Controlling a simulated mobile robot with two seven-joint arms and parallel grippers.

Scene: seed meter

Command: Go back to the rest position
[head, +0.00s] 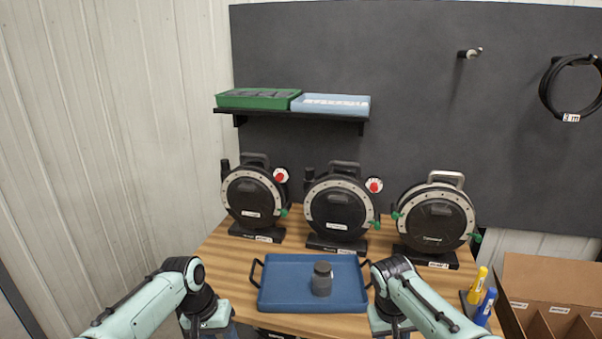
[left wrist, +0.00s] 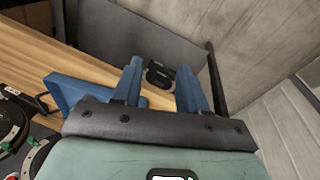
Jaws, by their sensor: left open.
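My left arm comes in at the bottom left of the head view, bent at a dark joint. Its wrist is beside the left end of the blue tray (head: 283,300), and its fingers are mostly cut off below. In the left wrist view my left gripper (left wrist: 160,70) shows two blue fingers apart, with nothing between them. My right arm (head: 415,295) is bent the same way by the tray's right end. Its fingers are hidden or out of frame. A dark grey, lidded jar (head: 322,280) stands upright in the tray, apart from both arms.
Three round black seed meters (head: 253,198), (head: 339,212), (head: 436,220) stand on bases along the back of the wooden table (head: 232,257). Yellow (head: 477,284) and blue (head: 486,307) markers stand at right beside a cardboard divided box (head: 550,280). A shelf above holds green (head: 257,98) and pale blue (head: 331,104) trays.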

